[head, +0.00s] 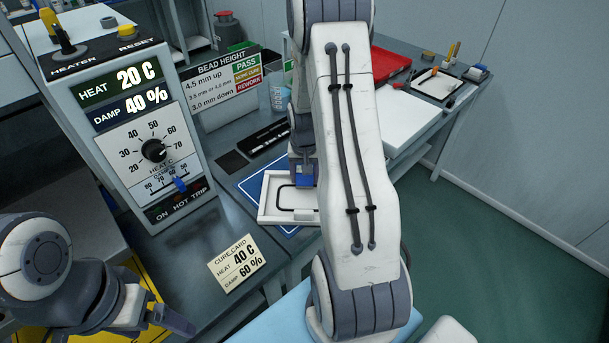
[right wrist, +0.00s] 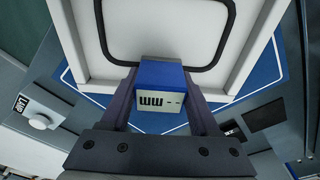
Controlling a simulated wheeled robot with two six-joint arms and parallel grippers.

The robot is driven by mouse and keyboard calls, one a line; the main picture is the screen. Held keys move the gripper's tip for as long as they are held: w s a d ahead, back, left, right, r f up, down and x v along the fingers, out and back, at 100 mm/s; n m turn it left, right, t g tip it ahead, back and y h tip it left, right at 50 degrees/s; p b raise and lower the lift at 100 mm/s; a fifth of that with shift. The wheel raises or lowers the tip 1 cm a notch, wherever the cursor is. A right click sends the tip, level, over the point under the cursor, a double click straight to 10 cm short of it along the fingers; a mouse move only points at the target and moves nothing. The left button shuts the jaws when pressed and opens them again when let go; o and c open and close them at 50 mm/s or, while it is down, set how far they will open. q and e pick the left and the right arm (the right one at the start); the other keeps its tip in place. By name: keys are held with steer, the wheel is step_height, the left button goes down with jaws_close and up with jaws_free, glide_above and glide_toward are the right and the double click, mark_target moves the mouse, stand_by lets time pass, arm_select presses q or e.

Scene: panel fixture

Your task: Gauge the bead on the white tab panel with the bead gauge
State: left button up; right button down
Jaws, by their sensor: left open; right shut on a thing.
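The white tab panel (head: 268,208) lies on a blue mat with a white outline (head: 247,186); a black bead (head: 283,201) runs in a rounded loop on it. The panel also shows in the right wrist view (right wrist: 243,28). My right gripper (right wrist: 160,78) is shut on the blue bead gauge (right wrist: 160,73), at the panel's edge by the bead. The gauge's display shows "mm" and dashes. Whether the gauge touches the bead, I cannot tell. In the head view the gauge (head: 305,178) is partly hidden by my right arm. My left gripper (head: 168,317) is open and empty at the lower left.
A heater box (head: 150,130) reads 20 C and 40 %. A cure card (head: 236,262) saying 40 C, 60 % lies before it. A bead height sign (head: 222,88) stands behind. A red tray (head: 388,64) and a white board (head: 405,122) lie right of my arm.

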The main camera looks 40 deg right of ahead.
steer(key=shift+f, duration=0.45)
stand_by(1.7)
steer(key=shift+r+p, duration=3.2)
steer(key=shift+r, duration=0.9)
